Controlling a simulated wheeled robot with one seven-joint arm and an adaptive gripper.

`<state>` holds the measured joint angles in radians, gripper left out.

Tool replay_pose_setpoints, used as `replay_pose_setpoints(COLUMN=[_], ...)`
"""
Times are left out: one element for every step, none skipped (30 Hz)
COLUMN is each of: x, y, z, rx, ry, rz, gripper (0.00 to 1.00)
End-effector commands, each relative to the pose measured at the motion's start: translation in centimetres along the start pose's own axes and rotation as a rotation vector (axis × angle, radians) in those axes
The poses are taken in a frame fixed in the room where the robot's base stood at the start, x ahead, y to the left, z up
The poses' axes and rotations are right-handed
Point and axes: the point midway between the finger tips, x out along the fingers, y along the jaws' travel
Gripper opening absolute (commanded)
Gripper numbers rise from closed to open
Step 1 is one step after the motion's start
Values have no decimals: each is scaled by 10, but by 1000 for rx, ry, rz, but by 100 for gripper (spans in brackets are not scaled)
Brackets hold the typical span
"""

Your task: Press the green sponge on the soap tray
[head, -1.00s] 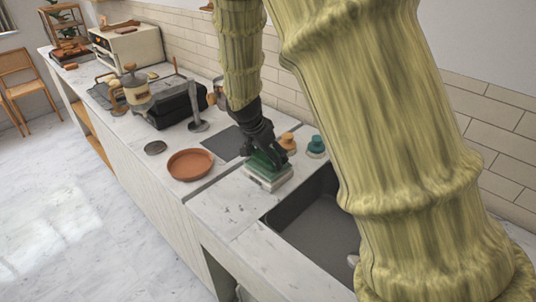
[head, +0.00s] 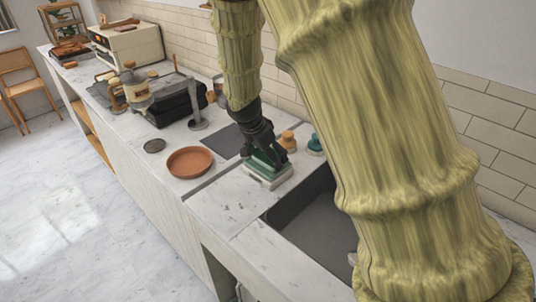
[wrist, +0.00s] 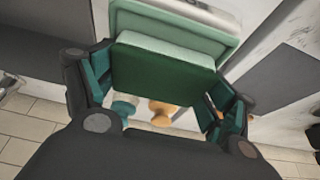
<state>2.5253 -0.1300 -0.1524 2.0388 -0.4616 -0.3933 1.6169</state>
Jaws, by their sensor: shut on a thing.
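My gripper (head: 267,153) is shut on the green sponge (head: 262,161) and points down over the soap tray (head: 268,182). In the wrist view the sponge (wrist: 163,70) is a dark green block with a paler edge, held between the left and right fingers. The soap tray (wrist: 190,25) has a white rim and a pale green inside, and lies just beyond and beneath the sponge. The sponge sits at or very close to the tray; I cannot tell whether it touches. My fingers hide part of the sponge in the head view.
A dark sink (head: 310,225) lies right of the tray. A terracotta dish (head: 190,162), a dark mat (head: 225,141) and a black machine (head: 175,105) are to the left. The front counter is clear.

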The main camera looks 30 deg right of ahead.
Motion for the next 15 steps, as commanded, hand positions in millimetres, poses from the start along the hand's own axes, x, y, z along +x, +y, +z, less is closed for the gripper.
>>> replay_pose_setpoints(x=[1,1,2,2,2,2,3,3,3,3,4,4,4,4,5], y=[0,0,0,0,0,0,0,0,0,0,0,0,0,0,0], z=[0,1,1,1,1,1,1,1,2,2,2,2,2,2,2], rx=[0,0,0,0,0,0,0,0,0,0,0,0,0,0,0], ry=[0,0,0,0,0,0,0,0,0,0,0,0,0,0,0], rz=[0,0,0,0,0,0,0,0,0,0,1,0,1,1,1], gripper=[65,65,65,65,65,65,65,65,65,65,65,65,65,65,65])
